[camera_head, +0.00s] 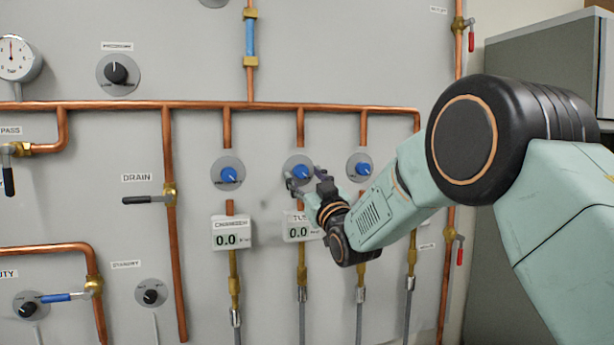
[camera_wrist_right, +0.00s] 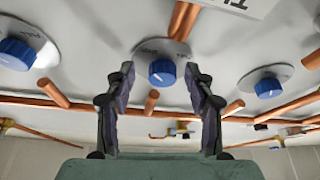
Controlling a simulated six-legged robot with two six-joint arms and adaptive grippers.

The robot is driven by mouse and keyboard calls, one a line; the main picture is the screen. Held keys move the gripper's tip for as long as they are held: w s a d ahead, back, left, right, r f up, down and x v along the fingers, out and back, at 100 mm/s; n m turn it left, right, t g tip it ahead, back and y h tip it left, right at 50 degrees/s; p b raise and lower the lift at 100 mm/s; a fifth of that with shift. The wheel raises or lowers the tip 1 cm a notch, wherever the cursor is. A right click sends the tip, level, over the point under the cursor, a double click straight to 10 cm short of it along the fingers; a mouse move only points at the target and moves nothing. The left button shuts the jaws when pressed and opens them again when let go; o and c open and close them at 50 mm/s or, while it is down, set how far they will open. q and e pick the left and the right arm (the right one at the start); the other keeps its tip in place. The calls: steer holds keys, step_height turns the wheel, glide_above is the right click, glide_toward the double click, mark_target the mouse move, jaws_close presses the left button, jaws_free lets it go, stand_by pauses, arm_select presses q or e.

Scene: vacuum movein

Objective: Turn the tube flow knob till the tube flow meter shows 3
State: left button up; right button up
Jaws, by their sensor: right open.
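The tube flow knob (camera_head: 301,171) is a blue knob on a grey disc, the middle one of three in a row on the wall panel. My right gripper (camera_head: 303,183) is at this knob with its fingers apart. In the right wrist view the blue knob (camera_wrist_right: 162,72) lies between the two open fingers (camera_wrist_right: 160,85), with gaps on both sides and no visible contact. The tube flow meter (camera_head: 299,231) below the knob reads 0.0; its label is partly hidden by my right gripper. My left gripper is not in view.
Similar blue knobs flank it on the left (camera_head: 228,174) and right (camera_head: 360,168). The chamber meter (camera_head: 231,233) reads 0.0. A copper pipe (camera_head: 200,106) runs above the knobs, and a drain valve handle (camera_head: 148,200) sticks out at left.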

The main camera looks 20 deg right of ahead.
steer(key=shift+a+r, duration=0.15)
steer(key=shift+a, duration=0.25)
steer(key=shift+s+a+r, duration=0.2)
steer(key=shift+s, duration=0.15)
steer(key=shift+d, duration=0.2)
steer(key=shift+c, duration=0.6)
steer(key=shift+w+d+f, duration=0.15)
steer(key=shift+d+f, duration=0.05)
steer(key=shift+d, duration=0.35)
steer(key=c, duration=0.3)
steer(key=shift+w, duration=0.1)
steer(key=shift+c, duration=0.7)
steer(key=shift+a+r, duration=0.1)
steer(key=shift+a, duration=0.4)
steer(key=c, duration=0.3)
steer(key=shift+d, duration=0.25)
jaws_close()
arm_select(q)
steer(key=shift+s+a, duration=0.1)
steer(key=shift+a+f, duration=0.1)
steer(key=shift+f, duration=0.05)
arm_select(e)
steer(key=shift+a+n, duration=0.1)
steer(key=shift+n, duration=0.2)
